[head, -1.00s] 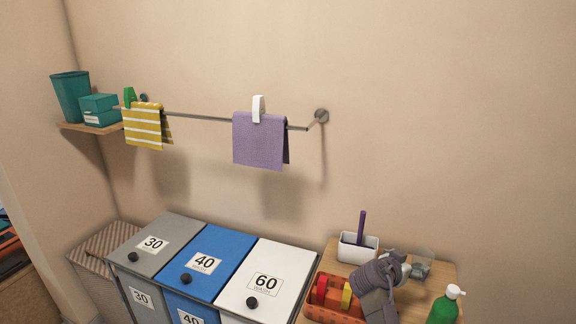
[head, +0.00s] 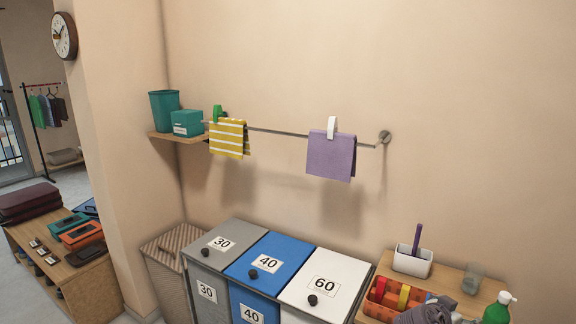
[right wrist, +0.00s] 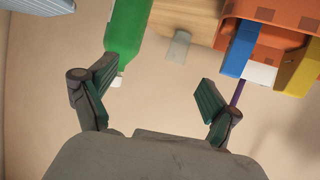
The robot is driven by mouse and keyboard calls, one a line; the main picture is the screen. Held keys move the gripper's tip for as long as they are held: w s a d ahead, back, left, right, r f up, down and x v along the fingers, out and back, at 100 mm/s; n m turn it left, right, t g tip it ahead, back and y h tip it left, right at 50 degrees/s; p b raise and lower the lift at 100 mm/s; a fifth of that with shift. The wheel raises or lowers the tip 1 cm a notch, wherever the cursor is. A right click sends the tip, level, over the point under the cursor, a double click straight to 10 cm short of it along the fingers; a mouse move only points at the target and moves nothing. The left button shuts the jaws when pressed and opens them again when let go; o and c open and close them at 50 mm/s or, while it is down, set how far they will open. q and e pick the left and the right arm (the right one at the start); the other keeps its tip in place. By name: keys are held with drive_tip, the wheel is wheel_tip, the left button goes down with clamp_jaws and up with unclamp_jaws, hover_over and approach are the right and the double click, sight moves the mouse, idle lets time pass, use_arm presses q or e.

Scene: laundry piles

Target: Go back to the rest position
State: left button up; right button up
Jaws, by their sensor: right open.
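My right gripper (right wrist: 158,98) is open in the right wrist view, its two fingers spread with nothing between the pads. A green bottle (right wrist: 128,30) lies just beyond the left finger in that view, and I cannot tell whether they touch. In the head view only a grey part of my right arm shows at the bottom edge, in front of the orange caddy (head: 375,308). My left gripper is not in view.
A yellow striped cloth (head: 229,138) and a purple cloth (head: 331,156) hang on the wall rail (head: 275,131).

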drive_tip(key=s+a+f+n+g+y, duration=0.1)
drive_tip(key=s+a+f+n+y, duration=0.3)
drive_tip(key=s, duration=0.5)
drive_tip(key=s+a+f+n+y, duration=0.2)
drive_tip(key=s+a+f, duration=0.3)
drive_tip(key=s+f, duration=0.25)
drive_tip(key=s+a+r+n+g+y, duration=0.1)
drive_tip(key=s+a+n+y, duration=0.25)
drive_tip(key=s+a, duration=0.4)
drive_tip(key=s+a+r+n+g+y, duration=0.15)
drive_tip(key=s+a+n, duration=0.25)
drive_tip(key=s, duration=0.7)
wheel_tip(320, 180, down, 27)
drive_tip(key=s+g, duration=0.2)
drive_tip(key=s+d+f, duration=0.2)
drive_tip(key=s+f, duration=1.3)
drive_tip(key=s, duration=0.1)
drive_tip(key=shift+d+f+g, duration=0.35)
drive_tip(key=shift+d+f, duration=0.05)
